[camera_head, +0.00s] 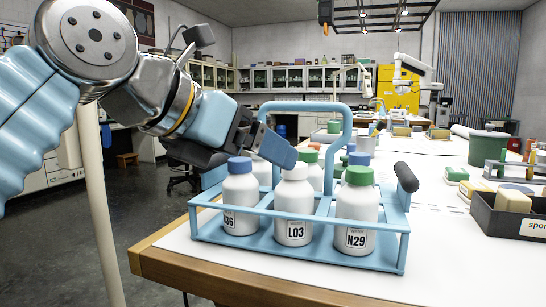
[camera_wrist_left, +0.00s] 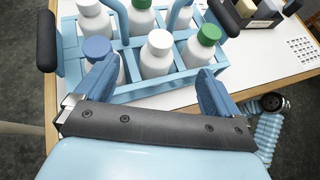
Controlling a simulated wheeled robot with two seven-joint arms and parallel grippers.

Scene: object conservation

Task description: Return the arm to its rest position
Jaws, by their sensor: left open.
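A light blue bottle rack (camera_head: 300,255) stands at the near end of the white table, holding several white bottles. Its front row has a blue-capped bottle (camera_head: 240,200), a white-capped bottle (camera_head: 294,210) labelled L03 and a green-capped bottle (camera_head: 357,212) labelled N29. My left gripper (camera_head: 250,165) is open and empty above the front-left of the rack, its fingers apart near the blue and white caps. In the left wrist view the left gripper (camera_wrist_left: 155,78) spreads before the white-capped bottle (camera_wrist_left: 157,55). Contact cannot be told. My right gripper is not in view.
The rack's tall blue handle (camera_head: 347,125) rises beside the left gripper. A dark tray (camera_head: 505,222) with sponges sits at the right. The table's wooden front edge (camera_head: 200,277) is close. Open floor (camera_head: 50,250) lies to the left.

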